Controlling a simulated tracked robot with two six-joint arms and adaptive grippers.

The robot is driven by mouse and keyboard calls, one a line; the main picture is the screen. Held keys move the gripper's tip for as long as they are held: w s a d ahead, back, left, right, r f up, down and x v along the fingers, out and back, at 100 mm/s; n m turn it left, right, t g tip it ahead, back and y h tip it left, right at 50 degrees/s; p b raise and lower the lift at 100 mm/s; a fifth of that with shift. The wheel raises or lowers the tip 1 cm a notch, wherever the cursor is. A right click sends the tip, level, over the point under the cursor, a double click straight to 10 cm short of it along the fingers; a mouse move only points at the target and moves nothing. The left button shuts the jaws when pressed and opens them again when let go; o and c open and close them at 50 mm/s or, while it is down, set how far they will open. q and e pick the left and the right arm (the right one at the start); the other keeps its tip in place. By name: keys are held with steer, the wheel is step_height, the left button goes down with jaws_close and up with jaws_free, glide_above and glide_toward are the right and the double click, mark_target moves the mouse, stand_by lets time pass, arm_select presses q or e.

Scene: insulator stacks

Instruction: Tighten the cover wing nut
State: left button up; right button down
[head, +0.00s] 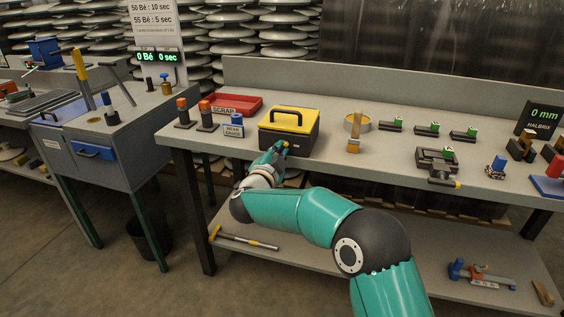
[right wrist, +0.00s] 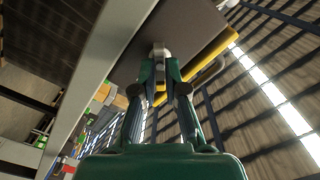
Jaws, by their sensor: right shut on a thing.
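A dark box with a yellow cover (head: 291,120) and a black handle stands near the front edge of the bench. My right gripper (head: 280,148) is at the front of this box. In the right wrist view my right gripper (right wrist: 161,80) is shut on a small grey part, which I take as the wing nut (right wrist: 160,51), against the box's dark wall (right wrist: 195,28). The fingers hide part of it, so its turn angle is unclear. The yellow cover edge (right wrist: 218,53) and handle show beside the fingers. My left gripper is not in view.
The bench (head: 330,150) holds a red scrap tray (head: 231,104), a blue-and-white block (head: 233,126) and orange-topped posts left of the box. Bare bench lies just right of the box.

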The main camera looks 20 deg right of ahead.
steer(key=shift+s+d+f+m+b, duration=0.1)
steer(key=shift+f+m+b, duration=0.05)
steer(key=shift+m+b, duration=1.15)
steer(key=shift+w+d+f+m+b, duration=0.1)
steer(key=shift+f+m+b, duration=0.05)
steer(key=shift+m+b, duration=1.15)
steer(key=shift+s+f+m+b, duration=0.15)
steer(key=shift+m+b, duration=0.8)
steer(key=shift+m, duration=0.65)
steer(key=c, duration=1.2)
jaws_free()
steer(key=shift+r, duration=0.2)
steer(key=shift+a, duration=0.15)
